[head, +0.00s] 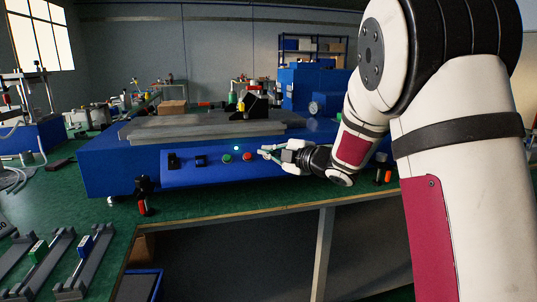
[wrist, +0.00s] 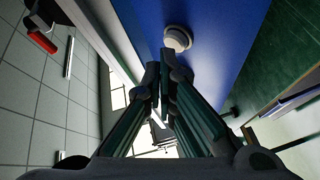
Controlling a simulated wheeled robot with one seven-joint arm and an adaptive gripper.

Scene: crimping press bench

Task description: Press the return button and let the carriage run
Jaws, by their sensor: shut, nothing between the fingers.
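The blue press (head: 120,170) stands on the green bench, with a control panel (head: 200,178) along its front. The panel carries a green button (head: 226,157), a red button (head: 248,156) and a lit green lamp (head: 236,147). My gripper (head: 264,150) is at the panel, just right of the red button. In the wrist view my gripper (wrist: 165,70) is shut and empty, its tips close to a pale round button (wrist: 177,38) on the blue face. I cannot tell whether they touch. A black block (head: 258,106), perhaps the carriage, sits on the grey bed (head: 165,131).
Black switches (head: 172,161) sit at the panel's left. A red-handled lever (head: 143,203) hangs at the press's front left corner. Grey rails with green and blue blocks (head: 85,246) lie at the lower left. A blue housing with a gauge (head: 315,105) stands behind the bed.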

